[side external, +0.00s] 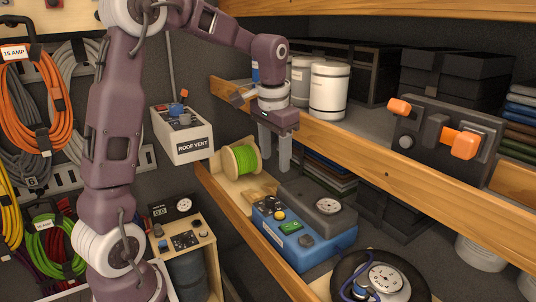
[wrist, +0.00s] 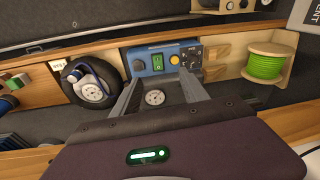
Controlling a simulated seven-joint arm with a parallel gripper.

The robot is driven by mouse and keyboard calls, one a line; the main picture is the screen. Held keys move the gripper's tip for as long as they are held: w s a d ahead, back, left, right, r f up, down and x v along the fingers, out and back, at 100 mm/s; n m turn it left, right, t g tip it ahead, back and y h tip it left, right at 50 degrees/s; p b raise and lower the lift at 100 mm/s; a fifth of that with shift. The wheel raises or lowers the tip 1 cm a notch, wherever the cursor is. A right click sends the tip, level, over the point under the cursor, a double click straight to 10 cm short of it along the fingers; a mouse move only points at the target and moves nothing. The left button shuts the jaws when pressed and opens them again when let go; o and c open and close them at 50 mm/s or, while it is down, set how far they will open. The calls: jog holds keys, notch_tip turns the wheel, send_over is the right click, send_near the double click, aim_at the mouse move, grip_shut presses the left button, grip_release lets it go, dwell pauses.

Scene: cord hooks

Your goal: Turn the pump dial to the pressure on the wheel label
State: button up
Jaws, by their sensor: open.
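The blue pump (side external: 318,243) sits on the lower shelf, with a dark top and a round white gauge (side external: 328,205). In the wrist view its front panel (wrist: 144,57) carries a grey knob, a green switch (wrist: 157,62), a yellow button (wrist: 174,60) and a black dial (wrist: 190,53). The dial's setting is too small to read. The wheel (side external: 345,268) has a black tyre and a blue hose. A pale label (wrist: 58,64) is beside it in the wrist view, its text unreadable. My gripper (side external: 276,152) is open and empty, above and behind the pump, touching nothing.
A green cord spool (side external: 240,160) stands beside the pump on a wooden shelf. The ROOF VENT box (side external: 183,133) is to the left. Air above the pump is clear.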

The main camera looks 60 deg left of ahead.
jog(key=s+d+r+t, duration=0.1)
jog(key=s+d+r, duration=0.2)
jog(key=s+d, duration=0.2)
jog(key=shift+s+d+r, duration=0.15)
jog(key=shift+r, duration=0.1)
jog(key=s+d+t, duration=0.1)
jog(key=s+d, duration=0.3)
jog(key=s, duration=0.4)
jog(key=s+d+f+m+t+h, duration=0.1)
jog(key=s+d, duration=0.3)
jog(key=s, duration=0.4)
jog(key=shift+s+d+t, duration=0.4)
jog(key=shift+t, duration=0.2)
